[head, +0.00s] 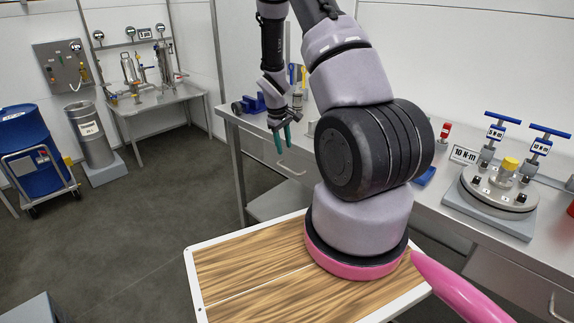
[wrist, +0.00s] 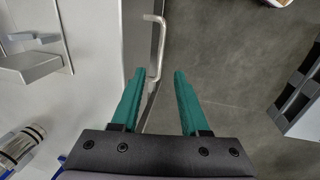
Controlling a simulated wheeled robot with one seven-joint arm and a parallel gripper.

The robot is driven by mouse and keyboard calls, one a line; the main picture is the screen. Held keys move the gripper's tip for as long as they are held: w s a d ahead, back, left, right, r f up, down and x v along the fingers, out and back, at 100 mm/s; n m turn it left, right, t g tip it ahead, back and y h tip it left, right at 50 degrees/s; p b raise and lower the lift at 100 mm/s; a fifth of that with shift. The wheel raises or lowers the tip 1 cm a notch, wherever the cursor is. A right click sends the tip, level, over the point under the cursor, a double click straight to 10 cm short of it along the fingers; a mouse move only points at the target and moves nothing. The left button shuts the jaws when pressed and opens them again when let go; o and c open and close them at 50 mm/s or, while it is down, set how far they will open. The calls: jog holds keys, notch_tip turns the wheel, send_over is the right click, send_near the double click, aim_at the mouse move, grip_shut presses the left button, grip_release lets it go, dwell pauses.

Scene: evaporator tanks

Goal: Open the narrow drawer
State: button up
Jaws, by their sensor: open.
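The drawer front (head: 262,150) is under the steel bench's top, below and behind my gripper (head: 283,142). It looks flush with the bench, partly hidden by my arm. In the wrist view, a thin metal bar handle (wrist: 156,40) with bent ends stands along a narrow grey front edge. My gripper also shows there (wrist: 159,76), its two green fingers apart and nothing held between them. The handle's near end reaches close to the gap between the fingertips. I cannot tell whether a finger touches it.
A blue drum on a cart (head: 35,150) is far left. The grey floor (head: 150,225) left of the bench is clear.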

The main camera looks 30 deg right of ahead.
aim_at(287, 169)
jog(key=f, duration=0.3)
jog(key=d+f, duration=0.1)
jog(key=f, duration=0.5)
jog(key=shift+w+d+f, duration=0.15)
jog(key=shift+w+d, duration=0.15)
grip_shut()
dwell(1.0)
